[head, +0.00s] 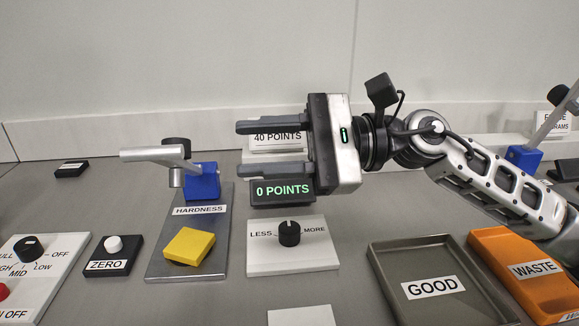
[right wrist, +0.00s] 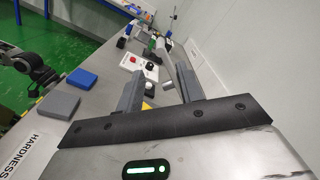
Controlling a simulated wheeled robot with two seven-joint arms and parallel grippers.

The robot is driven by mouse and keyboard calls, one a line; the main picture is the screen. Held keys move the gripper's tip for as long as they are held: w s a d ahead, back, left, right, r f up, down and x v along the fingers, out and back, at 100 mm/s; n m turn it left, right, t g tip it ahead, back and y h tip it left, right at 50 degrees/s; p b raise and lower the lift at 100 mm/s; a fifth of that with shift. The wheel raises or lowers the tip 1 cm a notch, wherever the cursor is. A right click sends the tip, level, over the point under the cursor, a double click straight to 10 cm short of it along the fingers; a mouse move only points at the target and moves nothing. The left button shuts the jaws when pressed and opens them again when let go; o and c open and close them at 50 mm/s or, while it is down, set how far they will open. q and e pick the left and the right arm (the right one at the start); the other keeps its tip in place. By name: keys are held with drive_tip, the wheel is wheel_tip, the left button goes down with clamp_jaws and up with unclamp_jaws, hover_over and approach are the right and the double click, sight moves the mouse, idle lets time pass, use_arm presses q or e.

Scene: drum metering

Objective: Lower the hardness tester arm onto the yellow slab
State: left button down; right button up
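The hardness tester has a grey arm (head: 152,154) with a black knob and a blue block (head: 203,182) on a grey plate marked HARDNESS. The arm is up, clear of the yellow slab (head: 189,246), which lies on the front of the plate. My right gripper (head: 240,148) is open and empty, its fingers pointing left, to the right of the tester arm and apart from it. In the right wrist view the gripper (right wrist: 158,85) has the grey arm (right wrist: 164,62) beyond and between its fingers. A bit of yellow (right wrist: 147,106) shows low between them.
A display reading 0 POINTS (head: 282,191) and a LESS/MORE knob (head: 289,233) stand below my right gripper. The GOOD tray (head: 385,280) and orange WASTE tray (head: 490,235) are at right. A ZERO button (head: 113,244) is left of the plate. A wall rises behind.

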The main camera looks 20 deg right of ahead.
drive_tip(key=shift+b+v, duration=0.55)
drive_tip(key=shift+v, duration=1.05)
